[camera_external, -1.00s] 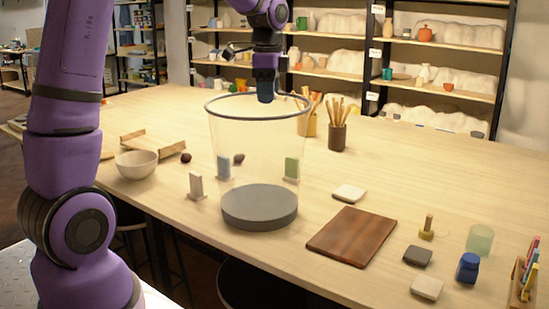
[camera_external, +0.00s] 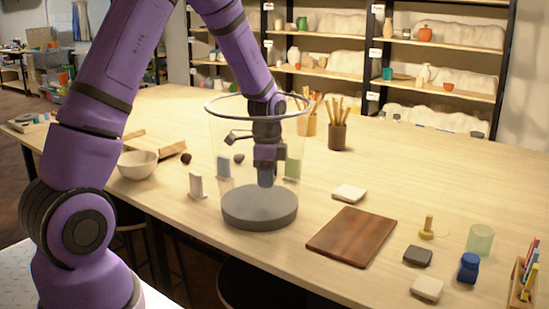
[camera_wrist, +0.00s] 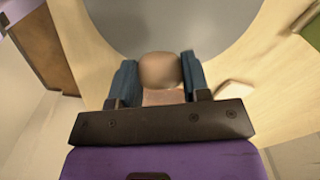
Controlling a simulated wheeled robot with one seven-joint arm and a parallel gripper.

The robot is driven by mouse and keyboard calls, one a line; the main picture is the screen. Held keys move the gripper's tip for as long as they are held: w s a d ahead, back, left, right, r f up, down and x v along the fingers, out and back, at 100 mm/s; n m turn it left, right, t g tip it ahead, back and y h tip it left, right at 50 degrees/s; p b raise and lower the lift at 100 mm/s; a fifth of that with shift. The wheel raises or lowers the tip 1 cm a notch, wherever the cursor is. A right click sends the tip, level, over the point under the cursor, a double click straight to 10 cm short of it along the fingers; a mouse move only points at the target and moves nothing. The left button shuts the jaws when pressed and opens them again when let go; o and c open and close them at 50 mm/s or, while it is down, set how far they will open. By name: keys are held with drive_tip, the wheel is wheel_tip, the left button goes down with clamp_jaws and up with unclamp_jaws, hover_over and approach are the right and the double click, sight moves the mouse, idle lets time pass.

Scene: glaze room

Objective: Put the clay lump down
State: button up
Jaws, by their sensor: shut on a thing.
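My gripper (camera_external: 266,178) points down within the outline of a tall clear tub with a dark rim (camera_external: 216,112), above its grey round base (camera_external: 245,218). In the wrist view, a pale brown, rounded clay lump (camera_wrist: 160,70) sits between my two blue fingers, which are shut on it. The grey disc (camera_wrist: 172,28) fills the top of that view beyond the lump. A gap shows between my fingertips and the base in the external view. The lump is hidden there by the fingers.
A brown wooden board (camera_external: 352,237) and a pale tile (camera_external: 349,193) lie right of the tub. A white bowl (camera_external: 137,165) and small upright tiles (camera_external: 197,187) are left of it. A pot of sticks (camera_external: 338,135) stands behind. The table's right rear is clear.

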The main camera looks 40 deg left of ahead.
drive_tip(key=shift+f, duration=2.85)
drive_tip(key=shift+f, duration=0.15)
drive_tip(key=o, duration=0.9)
wheel_tip(320, 180, up, 12)
drive_tip(key=shift+r, duration=0.2)
drive_tip(key=shift+o, duration=0.6)
